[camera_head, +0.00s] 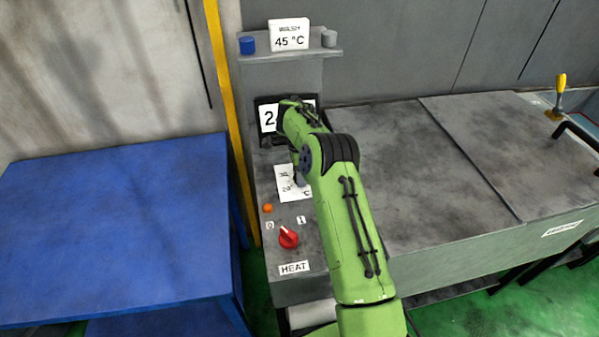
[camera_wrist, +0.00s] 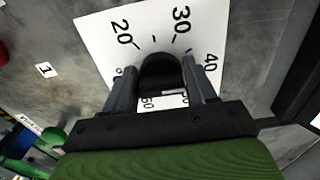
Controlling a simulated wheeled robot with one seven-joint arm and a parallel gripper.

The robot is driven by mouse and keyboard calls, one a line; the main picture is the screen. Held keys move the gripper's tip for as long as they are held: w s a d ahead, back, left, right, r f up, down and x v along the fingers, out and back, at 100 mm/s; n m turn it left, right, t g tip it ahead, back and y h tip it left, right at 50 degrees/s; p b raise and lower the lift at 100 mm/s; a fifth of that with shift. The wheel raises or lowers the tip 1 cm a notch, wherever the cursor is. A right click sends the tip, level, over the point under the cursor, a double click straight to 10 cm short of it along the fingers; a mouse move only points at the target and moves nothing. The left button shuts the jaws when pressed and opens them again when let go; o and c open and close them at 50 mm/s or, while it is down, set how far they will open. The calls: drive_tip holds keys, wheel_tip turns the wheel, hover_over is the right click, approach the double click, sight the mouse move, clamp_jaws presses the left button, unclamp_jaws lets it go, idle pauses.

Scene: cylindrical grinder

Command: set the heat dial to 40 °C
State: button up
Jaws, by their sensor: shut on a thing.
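The heat dial's black knob (camera_wrist: 161,68) sits on a white scale plate (camera_wrist: 105,38) with printed numbers; 20, 30 and 40 read clearly in the wrist view. My gripper (camera_wrist: 163,85) is shut on the knob, one finger on each side. The right finger lies near the 40. I cannot make out a pointer on the knob, so its setting cannot be told. In the head view my arm hides the knob and much of the plate (camera_head: 285,192). The display (camera_head: 268,118) shows a 2; my arm covers the rest.
A red rotary switch (camera_head: 288,238) with 0 and 1 labels stands above the HEAT label (camera_head: 294,267), near an orange lamp (camera_head: 268,208). A card reading 45 °C (camera_head: 289,35) stands on the shelf between a blue and a grey cylinder. A blue table (camera_head: 110,230) is at left.

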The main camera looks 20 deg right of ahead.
drive_tip(key=shift+r, duration=0.1)
drive_tip(key=o, duration=1)
drive_tip(key=shift+c, duration=0.2)
wheel_tip(320, 180, up, 16)
drive_tip(key=p, duration=0.4)
